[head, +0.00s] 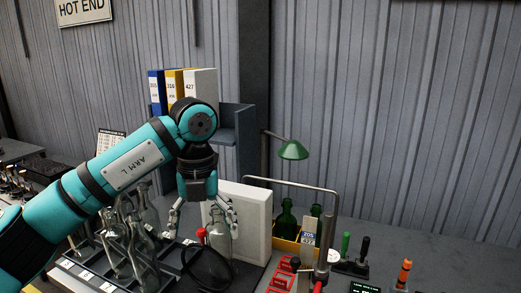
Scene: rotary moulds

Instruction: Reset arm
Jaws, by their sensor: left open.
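My left arm, teal with black joints, comes in from the left. Its gripper (203,217) points down in front of a white panel (254,218). The gripper is open, with its fingers spread to either side. A clear glass bottle (219,238) stands upright below and slightly right of the gripper, close to the right finger. I cannot tell whether they touch. A dark round ring (207,268) partly covers the bottle's lower part. My right gripper is not in view.
Several clear bottles (140,240) stand in a dark rack at left, partly behind my arm. Green bottles (286,219) sit in a yellow crate (287,246). A metal bent-pipe stand (325,230), red holders (283,276) and a green lamp (293,150) are to the right. Binders (199,84) stand behind.

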